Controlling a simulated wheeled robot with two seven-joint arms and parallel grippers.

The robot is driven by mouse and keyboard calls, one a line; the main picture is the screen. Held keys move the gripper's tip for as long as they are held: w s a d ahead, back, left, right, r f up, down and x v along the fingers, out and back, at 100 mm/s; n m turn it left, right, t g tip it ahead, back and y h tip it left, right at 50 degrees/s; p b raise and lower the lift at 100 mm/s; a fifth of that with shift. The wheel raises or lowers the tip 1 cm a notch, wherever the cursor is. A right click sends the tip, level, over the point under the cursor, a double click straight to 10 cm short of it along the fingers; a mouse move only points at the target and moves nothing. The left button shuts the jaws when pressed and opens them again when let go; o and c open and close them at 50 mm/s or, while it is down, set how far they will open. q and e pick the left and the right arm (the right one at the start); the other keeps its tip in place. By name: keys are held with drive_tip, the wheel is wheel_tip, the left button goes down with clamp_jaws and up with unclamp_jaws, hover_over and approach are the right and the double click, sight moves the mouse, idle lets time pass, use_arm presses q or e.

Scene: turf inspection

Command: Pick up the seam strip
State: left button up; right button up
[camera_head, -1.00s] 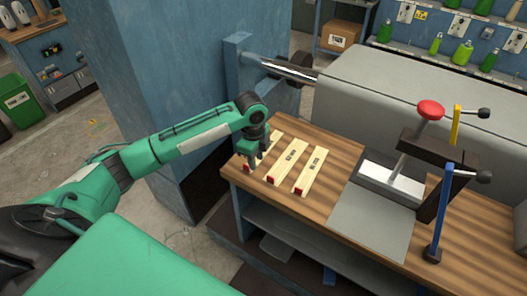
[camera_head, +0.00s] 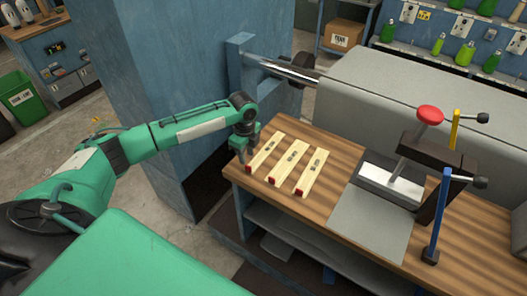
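Three pale wooden strips with dark printed marks and red ends lie side by side on the striped wooden bench top (camera_head: 320,200): a left strip (camera_head: 264,153), a middle strip (camera_head: 289,163) and a right strip (camera_head: 311,172). I cannot read which one is the seam strip. My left gripper (camera_head: 242,160) points down at the bench's left edge, just left of the left strip and apart from it. It seems to hold nothing; its finger gap is too small to make out. My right gripper is out of view.
A grey plate (camera_head: 370,222) and a clamp device with a red knob (camera_head: 430,113) stand right of the strips. A blue upright lever (camera_head: 438,215) rises at the front. A large grey housing (camera_head: 420,95) and a metal shaft (camera_head: 285,70) are behind. A blue column (camera_head: 175,80) stands behind my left arm.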

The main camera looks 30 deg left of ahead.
use_arm(q)
drive_tip(key=shift+s+d+f+p, duration=0.1)
drive_tip(key=shift+d+f+p, duration=0.05)
drive_tip(key=shift+f+p, duration=0.2)
wheel_tip(320, 180, down, 4)
drive_tip(key=shift+s+d+r+p, duration=0.1)
drive_tip(key=shift+d+r+p, duration=0.1)
drive_tip(key=shift+p, duration=0.45)
drive_tip(key=shift+a+f, duration=0.1)
drive_tip(key=shift+f, duration=0.3)
drive_tip(key=shift+c, duration=0.4)
clamp_jaws()
